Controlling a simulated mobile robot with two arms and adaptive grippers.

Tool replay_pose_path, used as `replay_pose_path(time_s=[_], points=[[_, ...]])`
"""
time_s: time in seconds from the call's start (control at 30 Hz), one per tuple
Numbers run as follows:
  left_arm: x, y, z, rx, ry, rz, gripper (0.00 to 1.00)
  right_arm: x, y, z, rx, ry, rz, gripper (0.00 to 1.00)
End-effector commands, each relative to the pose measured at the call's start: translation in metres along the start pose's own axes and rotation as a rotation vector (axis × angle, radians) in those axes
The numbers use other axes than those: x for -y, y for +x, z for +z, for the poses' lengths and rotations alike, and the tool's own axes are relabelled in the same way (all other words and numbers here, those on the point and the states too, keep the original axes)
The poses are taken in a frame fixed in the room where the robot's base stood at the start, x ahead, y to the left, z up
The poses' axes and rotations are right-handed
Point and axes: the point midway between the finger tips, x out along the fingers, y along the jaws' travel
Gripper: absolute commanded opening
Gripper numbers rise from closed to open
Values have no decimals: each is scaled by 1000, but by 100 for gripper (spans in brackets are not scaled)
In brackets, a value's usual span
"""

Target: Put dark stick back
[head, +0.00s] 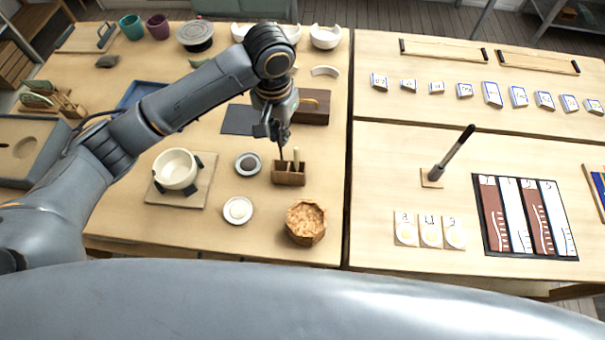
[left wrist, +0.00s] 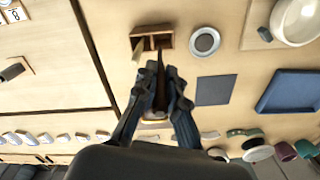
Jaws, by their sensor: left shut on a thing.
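My left gripper (head: 277,132) is shut on the dark stick (head: 281,152), which points down. It is above a small wooden holder (head: 289,179) with compartments. The stick's lower end is at the holder's left compartment in the head view; I cannot tell whether it is inside or just above. A pale stick (head: 296,157) stands in the other compartment. In the left wrist view, the dark stick (left wrist: 160,66) runs from between the fingers (left wrist: 160,84) toward the holder (left wrist: 152,30), with the pale stick (left wrist: 137,50) beside it. My right gripper is not in view.
A small dish with grey contents (head: 248,164) and a dish with pale contents (head: 238,210) stand left of the holder. A crumpled brown container (head: 306,222) stands in front. A white bowl (head: 176,168) is farther left. A wooden box (head: 313,108) lies behind.

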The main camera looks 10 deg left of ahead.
Motion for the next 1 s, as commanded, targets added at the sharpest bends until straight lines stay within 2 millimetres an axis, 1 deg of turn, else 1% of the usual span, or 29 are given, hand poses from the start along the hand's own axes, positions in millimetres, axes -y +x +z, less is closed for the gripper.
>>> replay_pose_path(time_s=[0.03, 0.2, 0.3, 0.37, 0.47, 0.6, 0.77, 1.0], points=[[0, 9, 2, 8, -1, -1, 0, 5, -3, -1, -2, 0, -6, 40], [0, 40, 2, 6, 0, 0, 0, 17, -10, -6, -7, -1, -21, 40], [0, 50, 1, 3, 0, 0, 0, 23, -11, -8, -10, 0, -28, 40], [0, 55, 1, 4, 0, 0, 0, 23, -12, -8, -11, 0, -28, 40], [0, 69, 2, 6, 0, -1, 0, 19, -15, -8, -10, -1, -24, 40], [0, 87, 2, 4, 0, 0, 0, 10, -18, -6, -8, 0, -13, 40], [0, 92, 1, 1, 1, 0, 0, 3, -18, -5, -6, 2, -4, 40], [0, 94, 2, 2, 0, 0, 0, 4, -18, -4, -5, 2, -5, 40]])
